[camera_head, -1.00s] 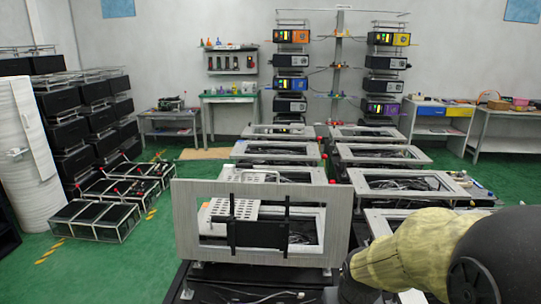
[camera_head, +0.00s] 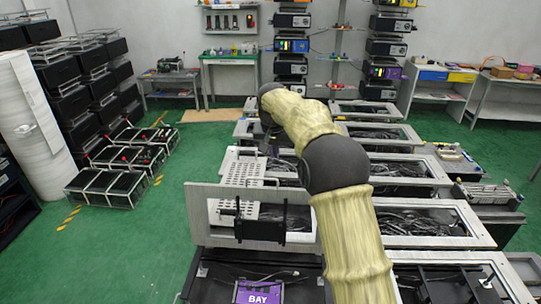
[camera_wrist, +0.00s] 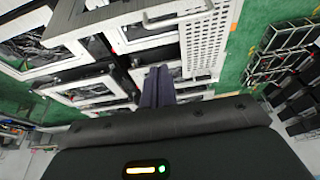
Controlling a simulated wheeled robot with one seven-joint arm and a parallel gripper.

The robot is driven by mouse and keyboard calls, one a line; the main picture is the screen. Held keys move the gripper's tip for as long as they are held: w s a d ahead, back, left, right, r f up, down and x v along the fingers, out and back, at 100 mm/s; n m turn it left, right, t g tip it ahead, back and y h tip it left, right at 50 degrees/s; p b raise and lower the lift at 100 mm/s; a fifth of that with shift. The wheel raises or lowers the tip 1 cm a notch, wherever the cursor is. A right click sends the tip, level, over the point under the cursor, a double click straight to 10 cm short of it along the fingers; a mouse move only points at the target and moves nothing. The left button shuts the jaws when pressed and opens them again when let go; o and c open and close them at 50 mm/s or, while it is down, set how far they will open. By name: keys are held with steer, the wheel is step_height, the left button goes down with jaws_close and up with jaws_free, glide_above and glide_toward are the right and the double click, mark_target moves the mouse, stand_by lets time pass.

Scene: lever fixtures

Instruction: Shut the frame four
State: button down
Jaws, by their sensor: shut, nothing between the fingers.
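A grey rectangular frame (camera_head: 198,220) stands raised, nearly upright, in the foreground of the head view, with a black bracket (camera_head: 262,222) across it. No number is readable on it. A white perforated plate (camera_head: 240,172) shows behind its upper part, and it also shows in the wrist view (camera_wrist: 205,40). My gripper (camera_wrist: 158,72) is shut and empty in the wrist view, its dark fingers just beside the perforated plate in the picture. Contact cannot be told. In the head view my arm arches over the row beyond the frame and the fingers are hidden.
Other grey frames (camera_head: 428,222) lie flat in two rows over cable-filled bays. A purple BAY label (camera_head: 258,292) sits below the raised frame. Caged black boxes (camera_head: 103,190) stand at left. Green floor (camera_head: 150,240) is clear between them and the rows.

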steer(key=shift+w+a+r, duration=0.25)
steer(key=shift+a+r, duration=0.05)
steer(key=shift+r, duration=0.15)
steer(key=shift+w+a+r, duration=0.2)
steer(key=shift+a+r, duration=0.05)
steer(key=shift+r, duration=0.15)
steer(key=p+x, duration=0.4)
steer(key=x, duration=0.6)
steer(key=s+p, duration=0.2)
steer(key=s, duration=0.2)
steer(key=shift+a, duration=0.1)
